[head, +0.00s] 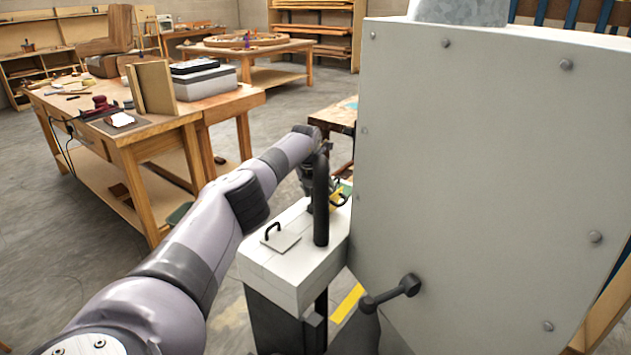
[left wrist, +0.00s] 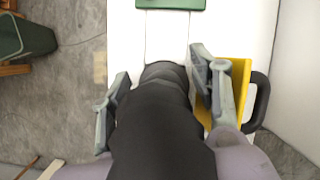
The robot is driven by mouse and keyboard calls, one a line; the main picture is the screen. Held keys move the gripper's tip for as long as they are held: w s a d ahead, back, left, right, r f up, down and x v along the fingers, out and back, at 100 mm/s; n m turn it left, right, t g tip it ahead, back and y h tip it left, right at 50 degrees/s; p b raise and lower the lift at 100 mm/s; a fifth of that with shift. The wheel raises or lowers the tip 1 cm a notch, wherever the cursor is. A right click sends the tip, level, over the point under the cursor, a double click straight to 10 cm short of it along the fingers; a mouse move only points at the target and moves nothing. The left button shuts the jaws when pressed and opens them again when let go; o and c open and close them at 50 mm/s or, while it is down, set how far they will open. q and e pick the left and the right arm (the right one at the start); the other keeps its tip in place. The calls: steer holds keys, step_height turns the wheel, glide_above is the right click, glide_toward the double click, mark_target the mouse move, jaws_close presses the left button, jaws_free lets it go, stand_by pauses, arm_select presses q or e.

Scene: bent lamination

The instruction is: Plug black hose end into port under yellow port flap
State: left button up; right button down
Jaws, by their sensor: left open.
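The black hose (head: 321,205) stands upright over the white cabinet top (head: 310,262) in the head view. In the left wrist view the hose (left wrist: 160,120) runs up the middle, its far end at the white surface. I cannot tell whether that end is seated in a port; the port is hidden. The yellow port flap (left wrist: 240,75), with a black handle (left wrist: 262,100), is right of the hose and looks raised. It also shows in the head view (head: 336,199). My left gripper (left wrist: 160,65) is open, its fingers either side of the hose. My right gripper is out of view.
A white flap (head: 281,240) with a black handle lies on the near cabinet top. A green flap (left wrist: 170,4) lies beyond the hose. A large grey panelled machine (head: 480,170) with a black lever blocks the right side. A wooden workbench (head: 160,130) stands at the left.

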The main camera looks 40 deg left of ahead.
arm_select(q)
steer(key=v, duration=1.1)
steer(key=shift+s+r, duration=0.2)
steer(key=shift+d, duration=0.1)
